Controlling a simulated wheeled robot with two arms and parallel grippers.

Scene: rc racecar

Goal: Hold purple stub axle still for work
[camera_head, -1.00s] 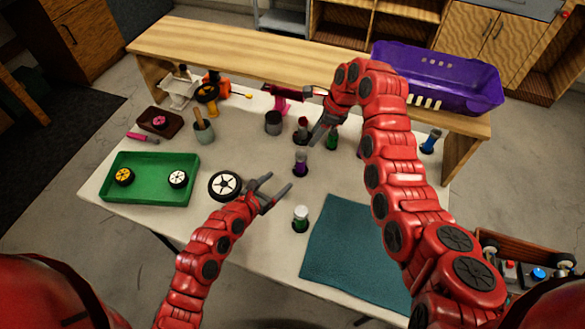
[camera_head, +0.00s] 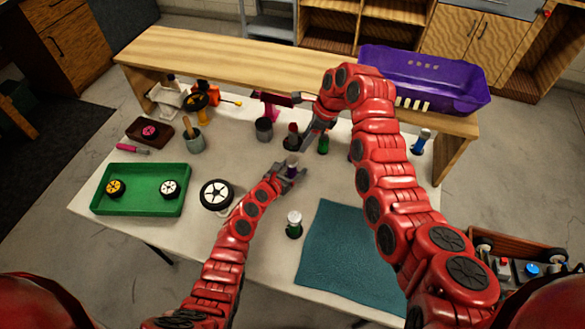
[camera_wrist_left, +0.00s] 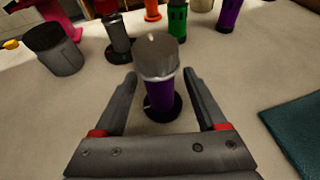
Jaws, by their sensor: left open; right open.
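The purple stub axle (camera_wrist_left: 160,92) stands upright on a dark round base, with a silver cylinder on top. It also shows in the head view (camera_head: 291,163), partly hidden by my left gripper. My left gripper (camera_head: 294,173) is open, with one finger on each side of the axle. In the left wrist view the left gripper (camera_wrist_left: 161,100) shows a gap between each finger and the axle. My right gripper (camera_head: 311,134) is open beside a dark red-topped piece (camera_head: 293,135) and a green stub axle (camera_head: 323,143).
A green tray (camera_head: 140,205) with two wheels and a loose wheel (camera_head: 216,194) lie to the left. A grey cup (camera_head: 264,130) stands behind. A purple crate (camera_head: 430,83) sits on the back shelf.

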